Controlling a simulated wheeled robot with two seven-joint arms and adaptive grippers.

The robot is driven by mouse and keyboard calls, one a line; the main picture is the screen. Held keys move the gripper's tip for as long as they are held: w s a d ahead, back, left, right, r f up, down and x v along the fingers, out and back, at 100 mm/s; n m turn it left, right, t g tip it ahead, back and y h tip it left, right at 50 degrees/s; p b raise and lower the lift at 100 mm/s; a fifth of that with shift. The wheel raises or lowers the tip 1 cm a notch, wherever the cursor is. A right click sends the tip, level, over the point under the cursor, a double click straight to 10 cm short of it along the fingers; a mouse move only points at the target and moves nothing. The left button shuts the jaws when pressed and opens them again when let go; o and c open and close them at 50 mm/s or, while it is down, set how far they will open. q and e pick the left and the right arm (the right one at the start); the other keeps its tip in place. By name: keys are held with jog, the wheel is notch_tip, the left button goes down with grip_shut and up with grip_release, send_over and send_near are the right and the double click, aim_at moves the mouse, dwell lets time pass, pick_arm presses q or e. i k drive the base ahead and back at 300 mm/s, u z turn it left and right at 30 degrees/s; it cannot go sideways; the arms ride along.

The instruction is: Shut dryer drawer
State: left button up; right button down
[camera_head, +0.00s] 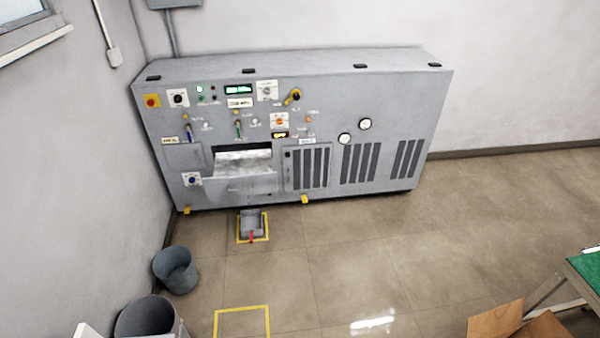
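A long grey machine cabinet (400,100) stands against the back wall, with knobs, displays and gauges on its front. In its lower left front is an opening with a pale, light-coloured interior (243,162). Below the opening, a grey drawer front (240,186) appears to stand out from the cabinet, so the drawer looks open. How far it is out is hard to tell from this height. Neither of my grippers is in view, and nothing touches the drawer.
A small grey pedal-like unit with a red part (251,222) sits in a yellow floor square before the drawer. Grey bins (175,270) stand at left. A cardboard box (497,318) and green-topped table (588,270) are at lower right. The middle floor is clear.

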aim_at(246, 171)
jog(key=z, duration=0.35)
jog(key=i, duration=1.2)
jog(key=u, duration=0.45)
jog(key=i, duration=1.05)
jog(key=u, duration=0.7)
